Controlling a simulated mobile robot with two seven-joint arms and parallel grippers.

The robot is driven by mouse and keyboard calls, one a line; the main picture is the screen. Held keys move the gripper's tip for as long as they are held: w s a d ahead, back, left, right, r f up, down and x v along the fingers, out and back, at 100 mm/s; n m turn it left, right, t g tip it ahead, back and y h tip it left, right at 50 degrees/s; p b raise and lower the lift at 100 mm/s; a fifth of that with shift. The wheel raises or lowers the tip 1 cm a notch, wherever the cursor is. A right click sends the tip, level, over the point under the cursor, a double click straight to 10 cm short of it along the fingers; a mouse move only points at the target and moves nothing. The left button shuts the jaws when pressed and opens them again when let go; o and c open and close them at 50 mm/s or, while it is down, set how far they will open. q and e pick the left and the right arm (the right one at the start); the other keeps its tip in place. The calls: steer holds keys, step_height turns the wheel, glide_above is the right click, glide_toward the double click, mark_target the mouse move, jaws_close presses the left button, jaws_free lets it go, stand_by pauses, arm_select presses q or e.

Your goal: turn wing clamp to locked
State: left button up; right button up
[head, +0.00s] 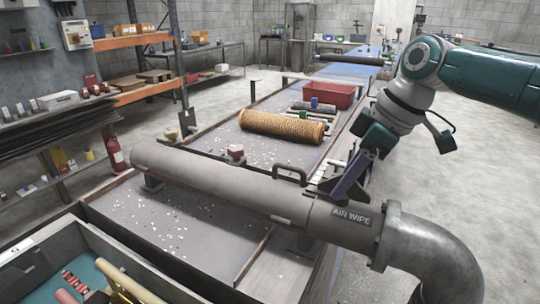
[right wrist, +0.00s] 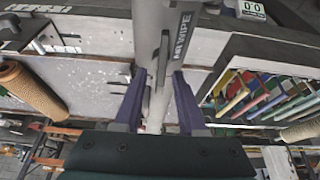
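A thick grey pipe (head: 235,188) lies across the bench, with an AIR WIPE label near its flanged elbow. A thin grey wing-like piece (right wrist: 162,62), which looks like the wing clamp, stands along the pipe beside the label in the right wrist view. I cannot tell whether it is locked. My right gripper (head: 338,193) is over the pipe close to the label. In the right wrist view its purple fingers (right wrist: 159,76) are apart, one on each side of the pipe and the wing piece, with gaps visible. My left gripper is out of view.
A dark curved handle (head: 290,171) rises behind the pipe near my right gripper. The flanged elbow (head: 425,242) stands to the right. A mesh roll (head: 282,126) and a red bin (head: 330,94) lie farther back. A drawer of tools (head: 75,275) is at front left.

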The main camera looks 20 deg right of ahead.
steer(key=shift+d+r, duration=0.1)
steer(key=shift+r, duration=0.3)
steer(key=v, duration=0.9)
steer(key=shift+s, duration=0.2)
steer(key=s+a+f+h, duration=0.1)
steer(key=s+a+f, duration=1)
steer(key=f, duration=0.1)
steer(key=s+a+m+h, duration=0.2)
steer(key=s+m, duration=0.4)
steer(key=s, duration=0.7)
step_height(320, 180, up, 35)
steer(key=p, duration=3.4)
steer(key=shift+d, duration=0.3)
